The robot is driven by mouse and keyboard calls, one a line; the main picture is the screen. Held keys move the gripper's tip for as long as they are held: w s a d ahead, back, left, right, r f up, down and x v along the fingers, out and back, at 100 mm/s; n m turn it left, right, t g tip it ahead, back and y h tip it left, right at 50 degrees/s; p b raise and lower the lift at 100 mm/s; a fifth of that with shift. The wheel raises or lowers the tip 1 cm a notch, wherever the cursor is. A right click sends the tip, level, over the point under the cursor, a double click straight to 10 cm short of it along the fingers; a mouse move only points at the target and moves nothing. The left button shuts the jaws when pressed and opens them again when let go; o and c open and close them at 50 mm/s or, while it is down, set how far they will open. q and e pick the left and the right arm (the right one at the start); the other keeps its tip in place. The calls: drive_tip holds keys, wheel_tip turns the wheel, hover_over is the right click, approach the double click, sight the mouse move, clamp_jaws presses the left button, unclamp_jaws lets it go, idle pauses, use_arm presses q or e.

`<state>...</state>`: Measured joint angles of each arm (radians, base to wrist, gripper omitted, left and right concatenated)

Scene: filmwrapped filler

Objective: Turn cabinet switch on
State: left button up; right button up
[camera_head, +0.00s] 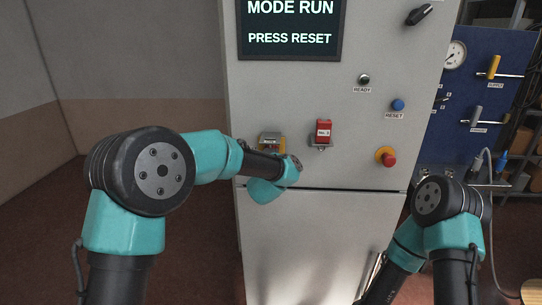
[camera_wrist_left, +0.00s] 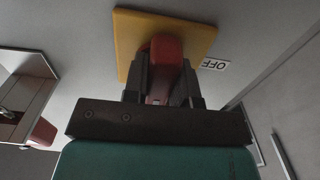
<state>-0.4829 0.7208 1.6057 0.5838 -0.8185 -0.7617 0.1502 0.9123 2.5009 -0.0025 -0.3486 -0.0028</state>
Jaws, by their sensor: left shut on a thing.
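The cabinet switch is a red handle (camera_wrist_left: 165,58) on a yellow plate (camera_wrist_left: 126,38) on the cabinet front. An OFF label (camera_wrist_left: 215,64) is beside the plate in the left wrist view. My left gripper (camera_wrist_left: 162,82) is shut on the red handle, one finger on each side. In the head view the yellow plate (camera_head: 271,135) shows just above my left wrist, which hides most of the switch and the fingers. My right arm stands low on the right, and its gripper is out of the picture.
The grey cabinet (camera_head: 290,90) has a screen (camera_head: 290,25) reading MODE RUN, PRESS RESET. Right of the switch are a red tagged lock (camera_head: 323,132), a red emergency button (camera_head: 386,156), a blue RESET button (camera_head: 397,105) and a black knob (camera_head: 418,14). A blue panel (camera_head: 500,65) stands beyond.

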use_arm(q)
drive_tip(key=shift+r, duration=0.1)
idle(0.3)
drive_tip(key=o, duration=0.9)
drive_tip(key=s, duration=0.5)
drive_tip(key=s+a, duration=0.1)
drive_tip(key=s, duration=1.1)
drive_tip(key=shift+s+a, duration=0.15)
